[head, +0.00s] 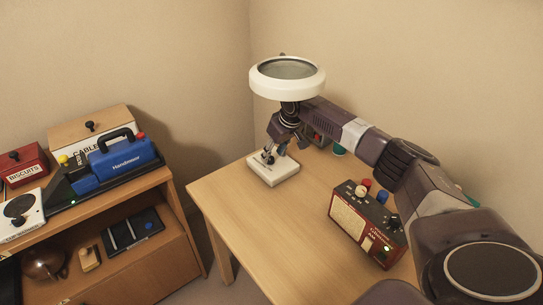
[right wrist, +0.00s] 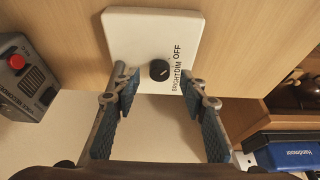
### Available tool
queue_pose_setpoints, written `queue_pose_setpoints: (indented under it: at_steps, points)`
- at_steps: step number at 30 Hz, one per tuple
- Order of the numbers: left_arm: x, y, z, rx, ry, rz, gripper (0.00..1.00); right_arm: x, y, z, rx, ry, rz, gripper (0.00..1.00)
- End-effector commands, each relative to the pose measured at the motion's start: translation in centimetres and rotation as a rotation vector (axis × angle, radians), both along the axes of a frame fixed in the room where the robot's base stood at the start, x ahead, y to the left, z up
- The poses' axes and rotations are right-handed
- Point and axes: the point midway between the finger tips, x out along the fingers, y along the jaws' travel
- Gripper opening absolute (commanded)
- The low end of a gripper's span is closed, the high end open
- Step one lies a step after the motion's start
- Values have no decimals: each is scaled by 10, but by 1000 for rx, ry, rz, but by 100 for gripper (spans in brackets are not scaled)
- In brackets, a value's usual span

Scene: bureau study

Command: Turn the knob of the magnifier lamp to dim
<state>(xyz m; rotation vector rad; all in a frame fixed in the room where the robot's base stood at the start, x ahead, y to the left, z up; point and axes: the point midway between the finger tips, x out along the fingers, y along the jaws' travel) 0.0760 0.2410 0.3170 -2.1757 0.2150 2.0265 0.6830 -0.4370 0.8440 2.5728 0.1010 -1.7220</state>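The magnifier lamp (head: 287,92) stands on the wooden table, with a white ring head above a square white base (head: 286,174). In the right wrist view, the base (right wrist: 128,32) carries a small black knob (right wrist: 159,70) beside the words OFF, DIM and BRIGHT. A pale mark shows on the knob, but I cannot tell which word it points at. My right gripper (head: 274,153) is low over the base, below the ring. In the wrist view, its fingers (right wrist: 165,88) are open and apart, with the knob in the gap just beyond the tips. My left gripper is out of view.
A red device (head: 367,226) with knobs stands near my right forearm on the table. A grey box with a red button (right wrist: 22,75) shows at left in the wrist view. A shelf (head: 160,184) at left holds a blue case (head: 123,158) and several boxes. The table's front is clear.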

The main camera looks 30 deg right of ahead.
Motion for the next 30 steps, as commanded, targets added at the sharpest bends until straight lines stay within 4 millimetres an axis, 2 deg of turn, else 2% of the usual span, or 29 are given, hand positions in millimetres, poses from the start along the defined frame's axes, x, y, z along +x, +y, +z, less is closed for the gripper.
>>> queue_pose_setpoints:
  at_steps: [3, 9, 17, 28, 30]
  points:
    - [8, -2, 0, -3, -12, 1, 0, 6, 1, -13, 2, 0, -1, 40]
    - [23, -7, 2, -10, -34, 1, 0, 10, 1, -23, 0, -1, -1, 40]
    - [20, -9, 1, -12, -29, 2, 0, 10, 1, -24, 0, -2, 0, 40]
    - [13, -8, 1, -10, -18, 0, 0, 10, 1, -24, 0, -1, -1, 0]
    - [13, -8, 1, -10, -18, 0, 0, 10, 1, -24, 0, -1, -1, 0]
